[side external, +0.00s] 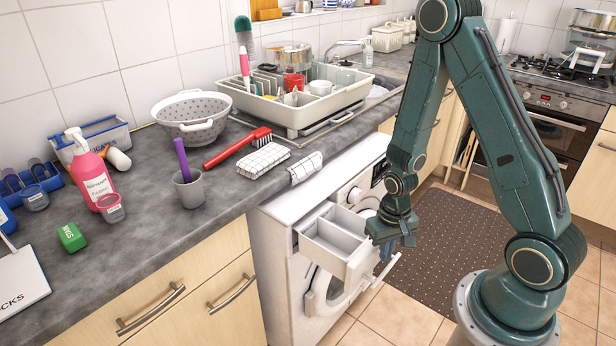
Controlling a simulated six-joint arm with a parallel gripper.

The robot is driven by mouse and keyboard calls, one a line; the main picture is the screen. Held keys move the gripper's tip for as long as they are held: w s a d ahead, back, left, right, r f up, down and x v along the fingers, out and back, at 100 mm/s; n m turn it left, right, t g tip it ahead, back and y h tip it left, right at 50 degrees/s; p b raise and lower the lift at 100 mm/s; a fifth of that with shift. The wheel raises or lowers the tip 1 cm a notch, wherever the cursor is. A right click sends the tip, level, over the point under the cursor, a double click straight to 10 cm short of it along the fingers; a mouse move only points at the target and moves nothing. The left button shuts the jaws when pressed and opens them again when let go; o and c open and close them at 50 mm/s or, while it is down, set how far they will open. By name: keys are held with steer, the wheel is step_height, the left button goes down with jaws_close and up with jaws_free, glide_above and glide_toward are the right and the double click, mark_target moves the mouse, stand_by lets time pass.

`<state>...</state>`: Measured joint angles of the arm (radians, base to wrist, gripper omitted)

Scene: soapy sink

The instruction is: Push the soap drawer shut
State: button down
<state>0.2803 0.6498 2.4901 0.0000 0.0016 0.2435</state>
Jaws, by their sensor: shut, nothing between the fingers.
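The white soap drawer (334,238) sticks out of the upper left front of the white washing machine (277,262). Its open compartments show from above and look empty. My gripper (397,240) is shut and empty, close to the drawer's right front end. I cannot tell whether it touches the drawer.
The grey worktop (235,222) overhangs beside the washer, with a red brush (237,148), a checked cloth (264,160) and a grey cup (189,189). A dish rack (295,105) stands behind. A dark mat (440,255) lies on the tiled floor. Open floor room lies right of the washer.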

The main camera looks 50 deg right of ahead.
mark_target(327, 222)
steer(key=shift+w, duration=0.15)
stand_by(0.3)
steer(key=shift+w, duration=9.7)
steer(key=shift+s, duration=0.2)
steer(key=shift+s, duration=0.85)
steer(key=shift+r, duration=0.1)
steer(key=shift+s+r, duration=0.35)
steer(key=shift+r, duration=0.95)
steer(key=shift+s+r, duration=0.3)
steer(key=shift+r, duration=1)
steer(key=shift+s+r, duration=0.35)
steer(key=shift+r, duration=0.95)
